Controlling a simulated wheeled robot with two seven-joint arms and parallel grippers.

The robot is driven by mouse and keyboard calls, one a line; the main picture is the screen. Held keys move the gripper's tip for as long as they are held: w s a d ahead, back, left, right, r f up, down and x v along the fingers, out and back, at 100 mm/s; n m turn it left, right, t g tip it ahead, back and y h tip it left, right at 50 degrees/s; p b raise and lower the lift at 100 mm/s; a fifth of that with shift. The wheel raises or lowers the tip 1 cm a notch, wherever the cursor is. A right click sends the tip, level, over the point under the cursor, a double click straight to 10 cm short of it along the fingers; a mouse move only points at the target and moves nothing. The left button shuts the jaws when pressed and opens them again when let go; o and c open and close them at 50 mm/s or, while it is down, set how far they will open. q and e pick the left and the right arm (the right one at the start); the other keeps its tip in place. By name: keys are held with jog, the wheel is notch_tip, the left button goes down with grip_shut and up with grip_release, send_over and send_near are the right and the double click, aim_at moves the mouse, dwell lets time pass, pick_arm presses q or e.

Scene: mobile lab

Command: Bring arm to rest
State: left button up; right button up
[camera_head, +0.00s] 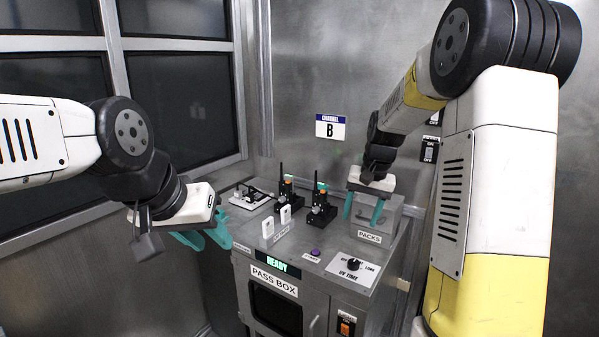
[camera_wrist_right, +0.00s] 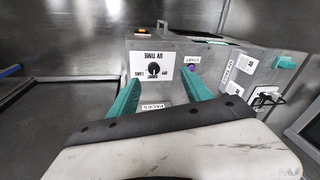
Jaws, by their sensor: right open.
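My right arm reaches in from the right, and its gripper (camera_head: 362,210) points down with two teal fingers spread apart. It is at the grey box labelled PACKS (camera_head: 392,220). In the right wrist view the fingers (camera_wrist_right: 160,95) are apart with nothing held between them, and the PACKS label (camera_wrist_right: 152,106) shows between them. I cannot tell whether the fingers touch the box. My left gripper (camera_head: 207,240) hangs left of the PASS BOX cabinet (camera_head: 238,270), its teal fingers apart and empty.
On the cabinet top stand two black radio-like devices (camera_head: 289,200) (camera_head: 320,212), white cards (camera_head: 267,228), a purple button (camera_head: 315,252) and a UV TIME dial (camera_head: 353,264). Dark windows (camera_head: 180,90) are at the left.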

jog(key=s+a+r+n+t, duration=0.1)
jog(key=s+r, duration=0.4)
jog(key=s, duration=0.7)
jog(key=s+a+r+n+t, duration=0.2)
jog(key=s+r, duration=0.3)
jog(key=s, duration=0.8)
jog(key=shift+s+a+r+n+t+y, duration=0.15)
jog(key=shift+n+t+y, duration=0.25)
jog(key=shift+n+t, duration=0.15)
dwell(1.6)
